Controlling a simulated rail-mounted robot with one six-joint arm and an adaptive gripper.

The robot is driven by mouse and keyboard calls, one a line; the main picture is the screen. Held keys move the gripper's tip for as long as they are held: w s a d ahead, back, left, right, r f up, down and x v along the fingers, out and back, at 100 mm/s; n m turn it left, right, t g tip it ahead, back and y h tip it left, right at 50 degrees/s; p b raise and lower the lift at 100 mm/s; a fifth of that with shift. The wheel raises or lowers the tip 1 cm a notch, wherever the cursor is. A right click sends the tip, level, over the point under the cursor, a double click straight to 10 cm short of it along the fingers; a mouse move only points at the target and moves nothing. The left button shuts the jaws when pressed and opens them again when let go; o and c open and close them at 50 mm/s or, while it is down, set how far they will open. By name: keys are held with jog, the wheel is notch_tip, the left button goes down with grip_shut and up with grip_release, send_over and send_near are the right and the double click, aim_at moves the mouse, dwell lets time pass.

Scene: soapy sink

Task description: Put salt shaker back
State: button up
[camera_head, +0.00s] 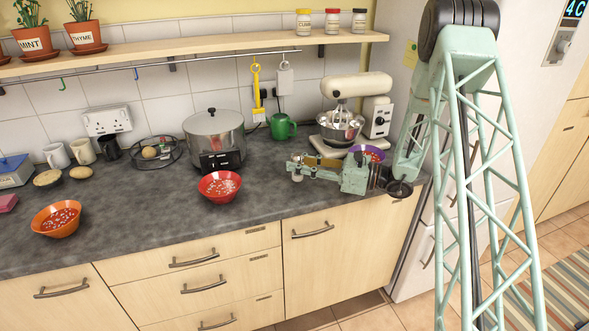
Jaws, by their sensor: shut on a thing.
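My gripper (297,168) reaches left, low over the counter, to the right of a red bowl (220,187) and in front of the mixer. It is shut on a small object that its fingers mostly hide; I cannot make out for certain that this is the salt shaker. No salt shaker stands out clearly elsewhere. Three jars with yellow (303,22), red (332,21) and dark (359,20) lids stand upright on the wall shelf (210,47).
An orange bowl (58,218) stands at the left. A steel pot (214,138), a green mug (283,126) and a stand mixer (357,100) line the back. A purple-rimmed bowl (372,152) sits behind my arm. The front counter between the bowls is clear.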

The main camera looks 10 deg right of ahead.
jog(key=shift+w+f, duration=0.15)
jog(key=shift+w, duration=1.3)
jog(key=shift+w+f+b, duration=0.25)
jog(key=shift+f+b, duration=0.1)
jog(key=shift+f, duration=0.55)
jog(key=shift+w+f+b, duration=0.2)
jog(key=shift+f+b, duration=0.15)
jog(key=shift+f, duration=0.55)
jog(key=shift+f, duration=0.1)
jog(key=o, duration=0.9)
jog(key=shift+p+v, duration=0.8)
jog(key=shift+v, duration=5.25)
